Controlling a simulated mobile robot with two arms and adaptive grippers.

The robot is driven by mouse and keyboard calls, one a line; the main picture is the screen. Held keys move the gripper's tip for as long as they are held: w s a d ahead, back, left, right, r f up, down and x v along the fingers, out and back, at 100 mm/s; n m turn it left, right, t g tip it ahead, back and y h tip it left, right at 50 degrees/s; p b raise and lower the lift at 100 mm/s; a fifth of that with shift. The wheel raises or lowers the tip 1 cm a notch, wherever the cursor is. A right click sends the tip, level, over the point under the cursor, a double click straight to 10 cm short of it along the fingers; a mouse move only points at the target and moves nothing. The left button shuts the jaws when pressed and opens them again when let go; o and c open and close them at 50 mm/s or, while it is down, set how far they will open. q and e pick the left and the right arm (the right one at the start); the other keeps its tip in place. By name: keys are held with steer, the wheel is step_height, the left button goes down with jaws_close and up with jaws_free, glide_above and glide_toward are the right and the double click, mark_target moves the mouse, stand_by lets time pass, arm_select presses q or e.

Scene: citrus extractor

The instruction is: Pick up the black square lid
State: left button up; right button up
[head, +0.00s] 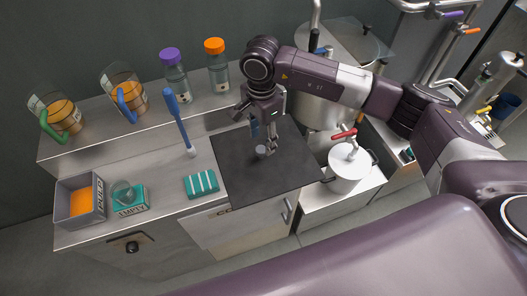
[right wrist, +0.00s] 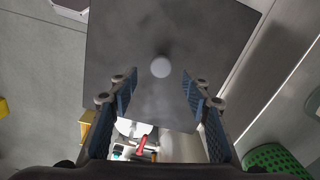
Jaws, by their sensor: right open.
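The black square lid (head: 240,180) lies flat over the right end of the metal counter. A small round grey knob (head: 261,152) stands up from it. In the right wrist view the lid (right wrist: 200,35) fills the upper middle, with the knob (right wrist: 160,67) near its centre. My right gripper (head: 265,138) is above the lid, near the knob. In the right wrist view the gripper's (right wrist: 158,80) two blue-padded fingers are spread, with nothing between them; the knob appears just beyond the fingertips. I cannot tell the exact height gap. My left gripper is not in view.
A striped teal cloth (head: 201,184), a blue-handled brush (head: 180,122) and a grey bin (head: 80,200) are left of the lid. A white pot (head: 348,172) with a red-handled tap above it stands to the right. Bottles and jugs line the back shelf.

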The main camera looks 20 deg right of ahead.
mark_target(261, 149)
step_height(261, 149, down, 4)
steer(key=shift+a+r+p, duration=0.1)
steer(key=shift+a+p, duration=0.05)
steer(key=shift+p, duration=0.7)
steer(key=shift+f, duration=0.6)
steer(key=c, duration=0.4)
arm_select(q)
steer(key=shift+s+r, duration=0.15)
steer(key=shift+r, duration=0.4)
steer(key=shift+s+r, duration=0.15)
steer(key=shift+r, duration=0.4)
arm_select(e)
jaws_close()
